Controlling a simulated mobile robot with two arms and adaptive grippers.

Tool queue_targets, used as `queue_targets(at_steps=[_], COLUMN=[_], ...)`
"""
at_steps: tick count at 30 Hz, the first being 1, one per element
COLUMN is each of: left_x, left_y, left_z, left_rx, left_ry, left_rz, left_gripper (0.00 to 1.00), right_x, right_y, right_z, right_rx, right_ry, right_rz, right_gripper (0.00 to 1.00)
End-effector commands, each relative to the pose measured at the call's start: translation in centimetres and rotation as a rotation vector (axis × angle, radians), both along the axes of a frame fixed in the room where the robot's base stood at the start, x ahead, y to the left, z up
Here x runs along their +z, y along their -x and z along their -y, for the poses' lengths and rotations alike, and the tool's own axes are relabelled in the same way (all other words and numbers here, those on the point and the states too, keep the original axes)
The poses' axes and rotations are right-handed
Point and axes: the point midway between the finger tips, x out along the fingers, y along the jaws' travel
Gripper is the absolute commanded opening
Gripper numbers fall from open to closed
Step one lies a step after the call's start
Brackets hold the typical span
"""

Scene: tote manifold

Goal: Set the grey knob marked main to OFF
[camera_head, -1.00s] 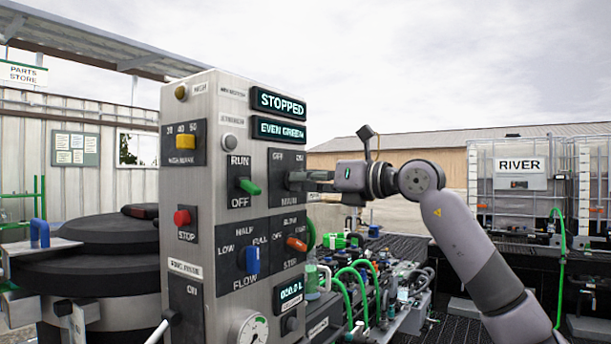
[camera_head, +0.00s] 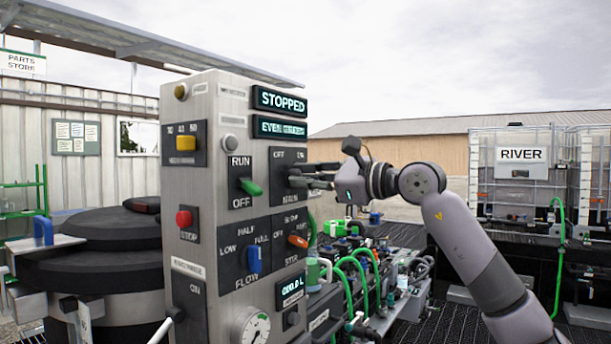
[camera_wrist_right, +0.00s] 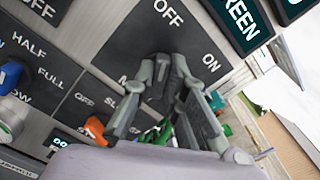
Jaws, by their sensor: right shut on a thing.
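The grey knob marked MAIN (camera_head: 294,179) sits on a dark plate on the right face of the control panel (camera_head: 230,130). OFF is printed at the plate's upper left and ON at its upper right. My right gripper (camera_head: 312,179) reaches in from the right and is shut on the knob. In the right wrist view, the gripper fingers (camera_wrist_right: 168,95) close around the knob (camera_wrist_right: 162,72), with OFF above it and ON to its right. The fingers partly hide the knob, so its exact pointing cannot be told. My left gripper is not in view.
Close around are the green RUN/OFF knob (camera_head: 250,187), the blue FLOW knob (camera_head: 254,259) and the orange knob (camera_head: 297,241) just below. The display (camera_head: 280,102) reads STOPPED. Hoses and a manifold (camera_head: 370,275) lie below my right arm.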

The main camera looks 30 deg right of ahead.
Motion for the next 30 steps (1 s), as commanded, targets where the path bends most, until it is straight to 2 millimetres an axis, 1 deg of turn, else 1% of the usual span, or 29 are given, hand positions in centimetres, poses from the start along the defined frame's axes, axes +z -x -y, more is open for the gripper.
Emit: queue_targets(at_steps=[8, 21, 22, 30], left_x=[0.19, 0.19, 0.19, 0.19], left_y=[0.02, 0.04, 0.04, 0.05], left_z=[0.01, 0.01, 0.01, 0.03], left_rx=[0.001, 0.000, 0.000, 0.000], left_ry=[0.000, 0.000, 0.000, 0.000], left_rz=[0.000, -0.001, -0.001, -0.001], left_gripper=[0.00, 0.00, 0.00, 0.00], right_x=[-0.08, -0.12, -0.12, -0.07], right_y=[0.00, -0.01, -0.01, 0.01], right_z=[-0.02, -0.04, -0.04, -0.04], right_rx=[0.000, 0.000, 0.000, 0.000], right_ry=[0.061, 0.069, 0.068, 0.066], right_rz=[0.023, 0.026, 0.026, 0.026], right_gripper=[0.00, 0.00, 0.14, 0.32])
